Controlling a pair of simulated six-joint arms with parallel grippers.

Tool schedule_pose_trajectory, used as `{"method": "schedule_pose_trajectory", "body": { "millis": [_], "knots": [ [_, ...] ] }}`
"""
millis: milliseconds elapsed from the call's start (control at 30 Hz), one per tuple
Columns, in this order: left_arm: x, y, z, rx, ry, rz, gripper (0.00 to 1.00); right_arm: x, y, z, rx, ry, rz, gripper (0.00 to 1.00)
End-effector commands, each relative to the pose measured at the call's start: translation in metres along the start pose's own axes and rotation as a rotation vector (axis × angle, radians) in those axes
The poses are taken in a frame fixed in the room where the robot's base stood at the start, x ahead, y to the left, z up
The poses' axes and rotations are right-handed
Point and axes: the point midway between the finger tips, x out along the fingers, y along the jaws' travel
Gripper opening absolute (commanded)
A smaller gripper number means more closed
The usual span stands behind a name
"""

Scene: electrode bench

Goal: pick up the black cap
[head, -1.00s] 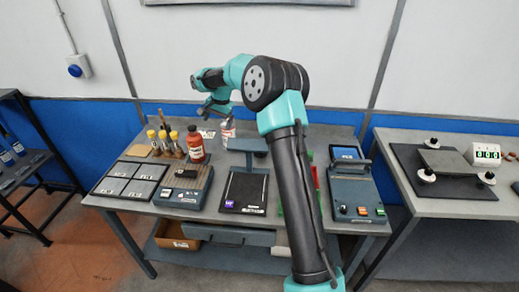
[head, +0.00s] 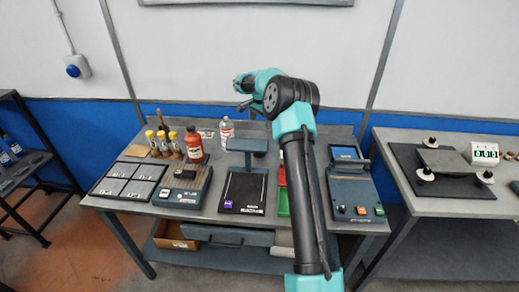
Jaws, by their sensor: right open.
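My right gripper (head: 241,93) is raised above the back of the bench, at the end of my right arm. It is open, small in the picture and partly hidden by its own wrist, and nothing shows between its fingers. A small black piece (head: 185,174) lies on the grey device at the left of the bench. A dark round piece (head: 260,154) shows behind the raised grey plate. I cannot tell from this view which of these is the black cap. My gripper is well apart from both. My left gripper is not in view.
A red-brown bottle (head: 194,145), a clear bottle (head: 226,128) and several yellow-capped vials stand at the back left. A grey plate on a stand (head: 248,146) rises mid-bench. A control box (head: 352,197) stands right. My arm hides part of the red and green trays.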

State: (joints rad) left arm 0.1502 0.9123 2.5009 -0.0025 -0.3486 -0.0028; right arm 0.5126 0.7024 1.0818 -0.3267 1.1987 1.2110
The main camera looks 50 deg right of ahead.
Motion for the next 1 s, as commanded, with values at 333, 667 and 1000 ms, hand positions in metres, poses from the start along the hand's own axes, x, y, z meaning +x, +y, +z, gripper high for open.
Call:
{"method": "schedule_pose_trajectory", "body": {
  "millis": [333, 667, 1000],
  "knots": [
    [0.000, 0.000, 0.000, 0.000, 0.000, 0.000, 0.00, 0.061, 0.001, 0.000, 0.000, -0.001, 0.003, 0.98],
    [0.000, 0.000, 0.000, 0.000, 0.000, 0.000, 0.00, 0.101, 0.000, 0.001, -0.001, 0.000, 0.001, 0.98],
    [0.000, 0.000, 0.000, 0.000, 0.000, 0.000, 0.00, 0.103, 0.000, 0.001, -0.001, 0.000, 0.000, 0.98]
  ]
}}
